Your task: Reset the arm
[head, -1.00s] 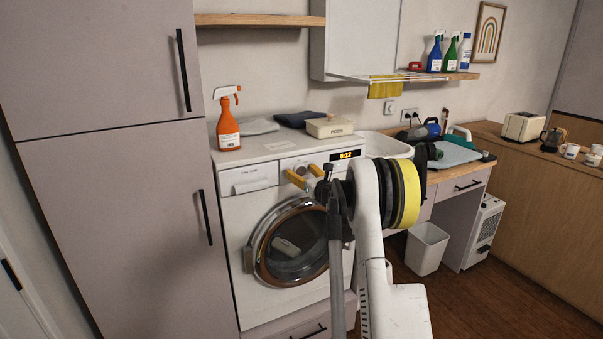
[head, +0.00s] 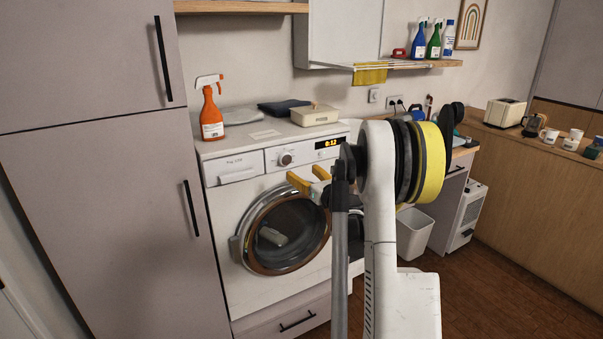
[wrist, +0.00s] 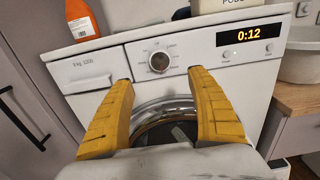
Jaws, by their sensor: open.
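My arm stands in the middle of the head view, in front of the washing machine (head: 230,285). My gripper (head: 304,178) has yellow fingers that point at the machine's front, just below its control panel. In the wrist view the two fingers of my gripper (wrist: 160,85) are spread wide with nothing between them. The dial (wrist: 159,62) shows beyond the gap, and the display (wrist: 248,35) reads 0:12. The round door (head: 280,235) is shut, and a light-coloured item shows behind its glass. My arm hides part of the counter to the right.
An orange spray bottle (head: 211,112), folded cloths and a cream box (head: 314,115) sit on the machine. A tall cabinet (head: 95,220) stands close on the left. A white bin (head: 412,235) stands on the floor at right. Open floor (head: 480,300) lies at the lower right.

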